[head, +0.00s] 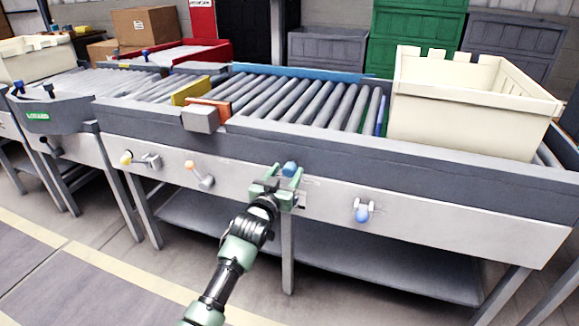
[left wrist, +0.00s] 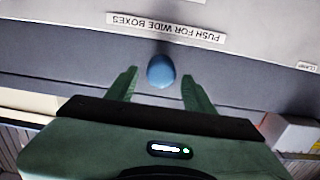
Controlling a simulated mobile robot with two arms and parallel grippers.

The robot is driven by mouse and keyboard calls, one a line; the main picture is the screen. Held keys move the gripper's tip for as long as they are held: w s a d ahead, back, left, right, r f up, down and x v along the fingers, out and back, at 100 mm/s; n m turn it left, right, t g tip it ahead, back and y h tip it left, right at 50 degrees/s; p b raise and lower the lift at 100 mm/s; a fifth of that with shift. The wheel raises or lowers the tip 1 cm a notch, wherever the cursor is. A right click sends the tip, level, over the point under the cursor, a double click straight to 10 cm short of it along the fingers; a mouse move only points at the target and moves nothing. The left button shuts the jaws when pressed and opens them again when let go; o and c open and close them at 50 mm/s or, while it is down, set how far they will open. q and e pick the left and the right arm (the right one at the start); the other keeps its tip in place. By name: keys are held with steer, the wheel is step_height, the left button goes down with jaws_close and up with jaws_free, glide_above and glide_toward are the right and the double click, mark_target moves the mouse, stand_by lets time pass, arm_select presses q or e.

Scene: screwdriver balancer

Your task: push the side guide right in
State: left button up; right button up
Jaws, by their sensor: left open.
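A round blue knob (head: 290,169) sits at the front face of the conveyor, below the rail. In the left wrist view the blue knob (left wrist: 160,72) shows under a white label (left wrist: 166,27) that reads "PUSH FOR WIDE BOXES", upside down. My left gripper (head: 277,182) is open at this knob. Its two green fingers (left wrist: 159,86) stand on either side of the knob with gaps, not closed on it. A long blue strip (head: 300,71) runs along the far side of the rollers; it may be the side guide. My right gripper is not in view.
A cream crate (head: 470,118) stands on the conveyor's right end. A grey block (head: 200,118) juts from the rail. The floor in front is clear.

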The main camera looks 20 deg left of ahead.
arm_select(q)
steer(key=shift+s+p, duration=0.35)
steer(key=shift+s, duration=1.9)
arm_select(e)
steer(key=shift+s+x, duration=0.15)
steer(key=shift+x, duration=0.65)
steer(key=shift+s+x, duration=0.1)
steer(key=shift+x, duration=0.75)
